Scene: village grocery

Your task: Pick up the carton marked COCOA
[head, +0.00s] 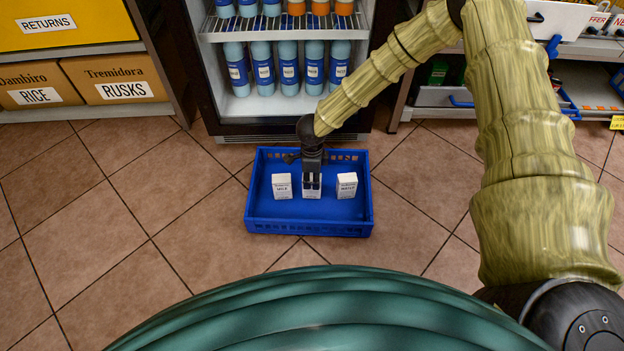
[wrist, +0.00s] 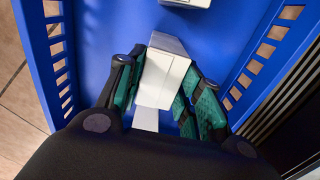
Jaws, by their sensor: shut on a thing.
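A blue crate (head: 259,208) stands on the floor with three small white cartons in a row inside it. My gripper (head: 312,182) reaches down into the crate and is shut on the middle carton (head: 312,190). Its fingers cover part of that carton's front, and I cannot read its name. In the wrist view, the green-padded fingers of my gripper (wrist: 165,95) press on both sides of the held white carton (wrist: 165,72). The left carton (head: 282,186) and the right carton (head: 347,186) stand upright, apart from the gripper; their small print is hard to read.
A fridge (head: 283,125) with rows of blue bottles stands just behind the crate. Shelves with a RICE box (head: 38,86) and a RUSKS box (head: 115,79) are at the left. More shelving (head: 590,50) is at the right. Tiled floor is clear left and right of the crate.

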